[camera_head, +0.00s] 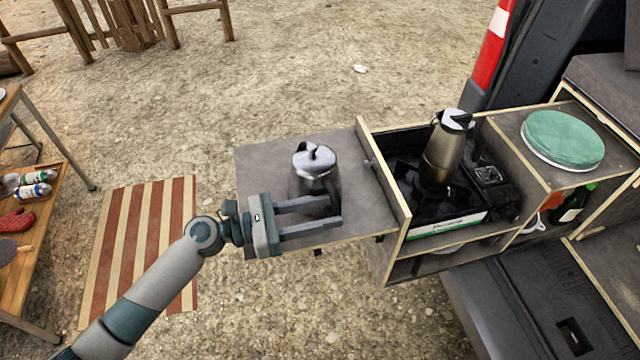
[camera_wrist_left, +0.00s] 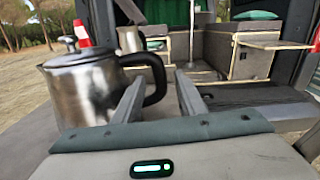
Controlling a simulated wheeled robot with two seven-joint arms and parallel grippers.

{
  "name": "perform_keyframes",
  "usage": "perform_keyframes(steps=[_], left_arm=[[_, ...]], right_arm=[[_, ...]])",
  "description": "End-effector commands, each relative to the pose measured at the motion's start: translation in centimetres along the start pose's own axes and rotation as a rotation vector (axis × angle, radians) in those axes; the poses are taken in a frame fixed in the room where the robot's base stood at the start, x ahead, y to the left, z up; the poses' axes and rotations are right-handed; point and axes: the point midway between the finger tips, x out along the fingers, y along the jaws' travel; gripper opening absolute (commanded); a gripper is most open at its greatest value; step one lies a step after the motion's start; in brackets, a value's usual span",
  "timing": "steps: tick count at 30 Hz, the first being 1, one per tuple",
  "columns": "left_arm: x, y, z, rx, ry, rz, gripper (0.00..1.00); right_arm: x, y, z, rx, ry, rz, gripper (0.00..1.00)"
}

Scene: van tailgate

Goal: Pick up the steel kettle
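The steel kettle (camera_head: 314,168), with a rounded shiny body, a lid knob and a black handle, stands upright on the grey pull-out shelf (camera_head: 268,160). In the left wrist view the kettle (camera_wrist_left: 82,88) fills the left side, and its black handle appears between the two fingers. My left gripper (camera_head: 338,211) is open. Its fingers reach from the left across the kettle's near side, at the handle; whether they touch it I cannot tell. It also shows in the left wrist view (camera_wrist_left: 158,88). My right gripper is not in view.
Right of the shelf, a tall steel jug (camera_head: 443,152) stands on a black stove (camera_head: 425,205) in the wooden unit, whose raised edge (camera_head: 385,175) borders the shelf. A striped mat (camera_head: 135,240) and a side table (camera_head: 40,230) are on the left.

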Motion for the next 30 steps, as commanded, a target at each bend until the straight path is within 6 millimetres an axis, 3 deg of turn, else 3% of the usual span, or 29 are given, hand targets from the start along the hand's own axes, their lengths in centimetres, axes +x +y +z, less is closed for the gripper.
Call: perform_keyframes(steps=[2, 8, 23, 27, 30], left_arm=[[1.1, -0.1, 0.5, 0.000, -0.002, 0.000, 0.38], [2.8, 0.0, 0.1, 0.000, 0.000, 0.000, 0.38], [2.9, 0.0, 0.0, 0.001, 0.000, 0.000, 0.38], [2.9, 0.0, 0.0, 0.001, 0.000, 0.000, 0.04], [2.9, 0.0, 0.0, 0.001, 0.000, 0.000, 0.00]], right_arm=[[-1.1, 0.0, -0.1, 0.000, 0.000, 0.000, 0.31], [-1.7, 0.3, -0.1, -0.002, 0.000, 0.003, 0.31], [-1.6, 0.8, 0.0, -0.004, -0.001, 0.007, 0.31], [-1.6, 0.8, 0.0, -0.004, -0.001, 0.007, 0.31], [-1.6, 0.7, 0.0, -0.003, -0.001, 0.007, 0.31]])
